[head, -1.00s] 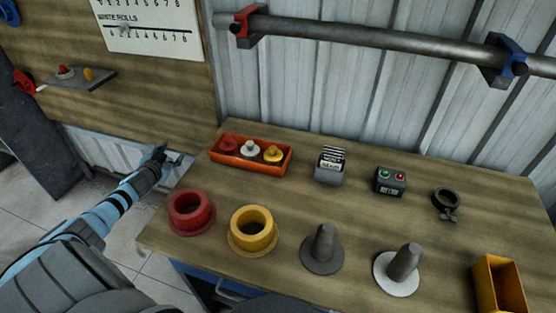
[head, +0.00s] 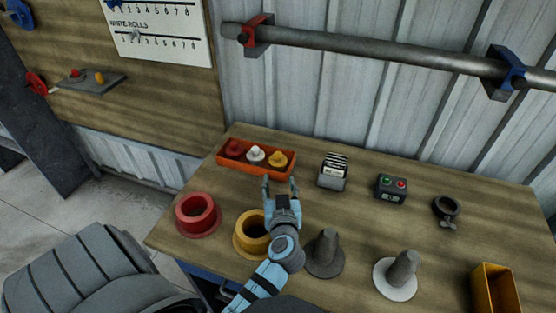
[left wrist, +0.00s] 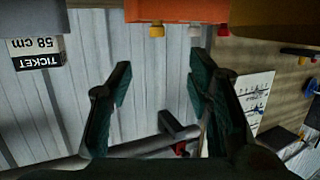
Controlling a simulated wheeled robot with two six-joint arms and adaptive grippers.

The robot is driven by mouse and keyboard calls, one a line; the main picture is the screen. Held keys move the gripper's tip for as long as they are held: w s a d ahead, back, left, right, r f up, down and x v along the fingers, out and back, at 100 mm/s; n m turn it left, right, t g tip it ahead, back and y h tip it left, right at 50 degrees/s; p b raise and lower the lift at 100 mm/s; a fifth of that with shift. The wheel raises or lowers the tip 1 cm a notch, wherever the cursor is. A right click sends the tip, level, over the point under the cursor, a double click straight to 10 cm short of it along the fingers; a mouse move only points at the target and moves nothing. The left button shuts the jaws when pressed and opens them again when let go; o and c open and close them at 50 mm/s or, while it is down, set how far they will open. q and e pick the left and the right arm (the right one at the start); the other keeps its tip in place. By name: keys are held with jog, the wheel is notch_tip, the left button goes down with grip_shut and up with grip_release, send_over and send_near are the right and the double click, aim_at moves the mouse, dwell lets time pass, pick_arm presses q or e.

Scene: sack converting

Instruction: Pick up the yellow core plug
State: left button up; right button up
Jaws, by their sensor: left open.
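The yellow core plug (head: 278,158) stands at the right end of a small orange-red tray (head: 240,168) at the back left of the bench. A white plug (head: 255,154) and a red plug (head: 234,149) stand beside it in the tray. My left gripper (head: 280,184) is open and empty, just in front of the tray's right end. In the left wrist view, which is upside down, the yellow plug's top (left wrist: 156,30) shows beyond and between the open fingers (left wrist: 160,72). The tray hides its lower part there. My right gripper is not in view.
A red core (head: 196,213) and a yellow core (head: 250,234) stand beside my left arm. Two cones (head: 325,252) stand to its right. A ticket holder (head: 333,172), button box (head: 391,188) and black clamp (head: 446,209) lie right of the tray. A pipe runs along the wall.

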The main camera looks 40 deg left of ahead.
aim_at(278, 157)
pick_arm(q)
jog(key=b+x, duration=0.2)
jog(key=x, duration=1.1)
jog(key=shift+w+f+b, duration=0.25)
jog(key=shift+w+b, duration=0.05)
jog(key=shift+w, duration=0.05)
jog(key=shift+w+a, duration=0.15)
grip_shut()
